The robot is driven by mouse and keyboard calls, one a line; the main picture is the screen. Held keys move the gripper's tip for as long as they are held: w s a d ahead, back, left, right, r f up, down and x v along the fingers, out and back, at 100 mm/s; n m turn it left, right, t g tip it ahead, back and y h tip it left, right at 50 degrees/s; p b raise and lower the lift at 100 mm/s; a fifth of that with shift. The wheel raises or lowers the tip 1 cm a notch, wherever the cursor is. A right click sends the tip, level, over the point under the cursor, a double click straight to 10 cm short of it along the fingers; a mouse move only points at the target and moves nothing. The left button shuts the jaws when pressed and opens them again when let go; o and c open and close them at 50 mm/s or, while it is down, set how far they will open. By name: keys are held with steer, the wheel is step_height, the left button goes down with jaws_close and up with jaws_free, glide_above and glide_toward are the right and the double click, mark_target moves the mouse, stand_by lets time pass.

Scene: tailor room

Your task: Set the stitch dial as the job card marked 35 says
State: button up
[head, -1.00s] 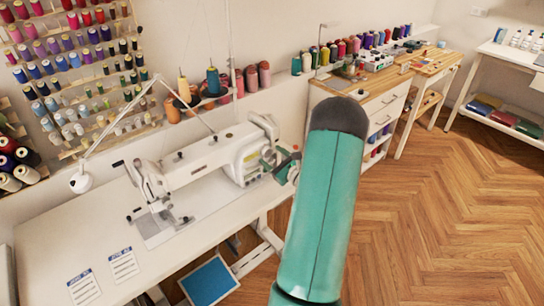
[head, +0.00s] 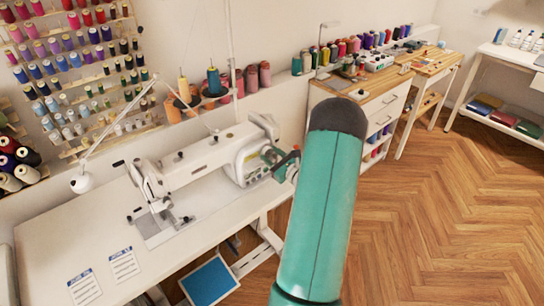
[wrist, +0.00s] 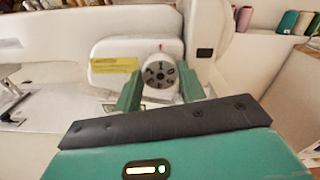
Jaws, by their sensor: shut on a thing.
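A white sewing machine (head: 205,160) stands on the white table. In the wrist view, the stitch dial (wrist: 159,72) is a pale round knob with dark symbols, on the machine's end face. A small red mark is just above it. My gripper (wrist: 160,88) has its two green fingers on either side of the dial, shut on it. In the head view my gripper (head: 276,162) is at the machine's right end and covers most of the dial. Two job cards, a left one (head: 84,288) and a right one (head: 124,265), lie at the table's front left; their print is too small to read.
A yellow label (wrist: 114,64) is left of the dial. A wooden-topped cabinet (head: 375,103) stands to the right. The wooden floor (head: 440,220) at right is clear.

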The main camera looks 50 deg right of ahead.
steer(key=m, duration=1.1)
steer(key=shift+d, duration=0.1)
steer(key=shift+s+m, duration=0.1)
steer(key=shift+m, duration=0.2)
stand_by(0.4)
steer(key=o, duration=1)
steer(key=shift+c, duration=0.2)
steer(key=v, duration=1.3)
steer(key=shift+s, duration=0.35)
